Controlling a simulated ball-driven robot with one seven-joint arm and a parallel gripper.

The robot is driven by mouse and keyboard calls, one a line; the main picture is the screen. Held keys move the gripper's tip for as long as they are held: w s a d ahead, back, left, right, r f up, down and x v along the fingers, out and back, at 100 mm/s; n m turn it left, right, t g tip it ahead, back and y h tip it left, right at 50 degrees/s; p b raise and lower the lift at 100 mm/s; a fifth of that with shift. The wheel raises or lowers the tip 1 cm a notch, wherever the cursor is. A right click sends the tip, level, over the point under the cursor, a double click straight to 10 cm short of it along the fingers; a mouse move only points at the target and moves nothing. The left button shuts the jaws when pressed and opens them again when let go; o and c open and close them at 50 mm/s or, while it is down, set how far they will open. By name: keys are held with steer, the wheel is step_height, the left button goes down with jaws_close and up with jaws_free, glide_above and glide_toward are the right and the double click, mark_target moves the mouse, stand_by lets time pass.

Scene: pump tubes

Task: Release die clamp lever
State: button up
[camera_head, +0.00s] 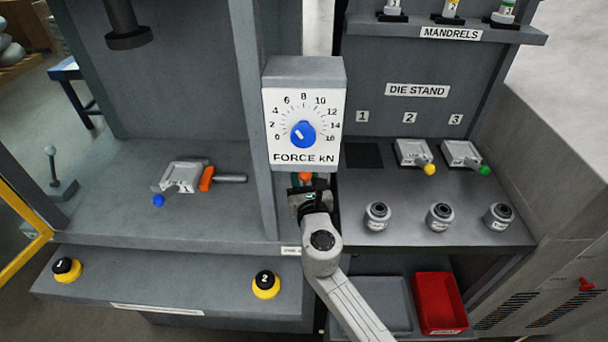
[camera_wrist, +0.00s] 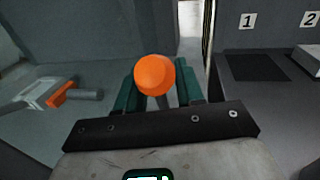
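My gripper (camera_head: 306,188) is at the right side of the press frame, just below the force dial box. In the wrist view an orange ball knob (camera_wrist: 155,74) sits between my gripper's two green fingers (camera_wrist: 157,88). Whether the fingers press on it is unclear. The knob also shows as a small orange patch (camera_head: 305,176) in the head view; its lever is mostly hidden. On the press bed at left lies a grey die (camera_head: 184,174) marked 1 with a blue knob (camera_head: 158,200). An orange clamp piece (camera_head: 207,178) with a grey rod is beside it.
A force dial (camera_head: 303,133) hangs just above my gripper. Die stand slot 1 (camera_head: 364,156) is empty; two dies (camera_head: 412,152) (camera_head: 462,155) lie at 2 and 3. Three round parts (camera_head: 440,215) stand in front. A red tray (camera_head: 438,300) is at lower right.

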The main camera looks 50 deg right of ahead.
jaws_close()
steer(key=shift+r, duration=0.1)
stand_by(0.5)
